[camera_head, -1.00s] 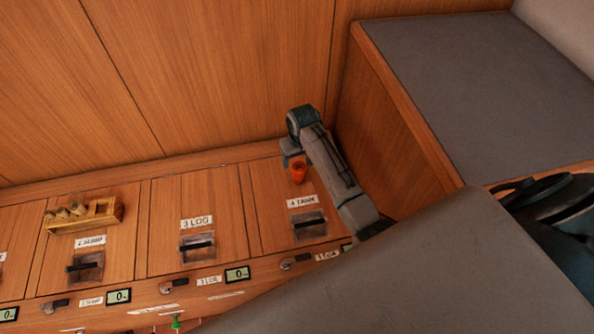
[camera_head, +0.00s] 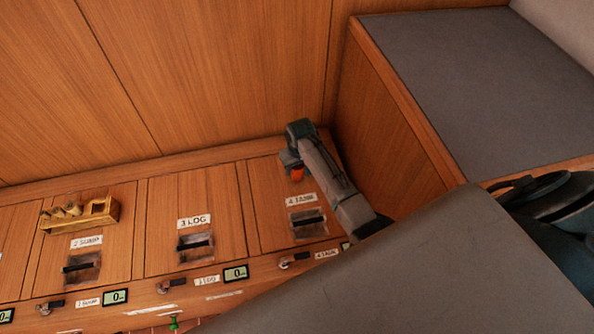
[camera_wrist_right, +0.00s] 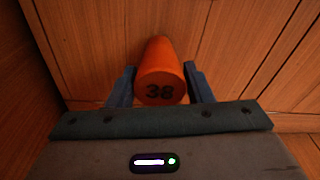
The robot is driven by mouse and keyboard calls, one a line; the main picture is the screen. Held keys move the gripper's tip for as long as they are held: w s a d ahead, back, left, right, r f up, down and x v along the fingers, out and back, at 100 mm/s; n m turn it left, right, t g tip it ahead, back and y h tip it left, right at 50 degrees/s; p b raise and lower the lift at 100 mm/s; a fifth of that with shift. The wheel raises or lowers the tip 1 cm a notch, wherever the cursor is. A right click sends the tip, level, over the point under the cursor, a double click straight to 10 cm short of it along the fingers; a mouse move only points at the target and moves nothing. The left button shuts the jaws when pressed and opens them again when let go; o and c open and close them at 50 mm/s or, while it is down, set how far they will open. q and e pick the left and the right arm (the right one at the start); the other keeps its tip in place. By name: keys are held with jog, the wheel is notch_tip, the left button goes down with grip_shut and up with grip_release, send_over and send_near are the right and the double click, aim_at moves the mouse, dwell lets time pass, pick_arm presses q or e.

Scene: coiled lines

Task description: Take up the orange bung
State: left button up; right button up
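The orange bung (camera_head: 297,174) stands on the wooden panel by the "4 TANK" label in the head view, partly hidden by my right gripper (camera_head: 291,163). In the right wrist view the bung (camera_wrist_right: 160,72) is a tapered orange piece marked "38", between the two blue fingers of my right gripper (camera_wrist_right: 160,78). The fingers are apart, one on each side of it, with narrow gaps near the tips. My left gripper is not in view.
A wooden side wall (camera_head: 385,130) under a grey cushion (camera_head: 460,80) rises just right of my right arm. A small wooden rack (camera_head: 80,216) with several pegs sits at left. Black-handled latches, such as the one at "3 LOG" (camera_head: 195,243), line the panels.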

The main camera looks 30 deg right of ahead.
jog(key=c, duration=0.6)
jog(key=shift+o, duration=0.2)
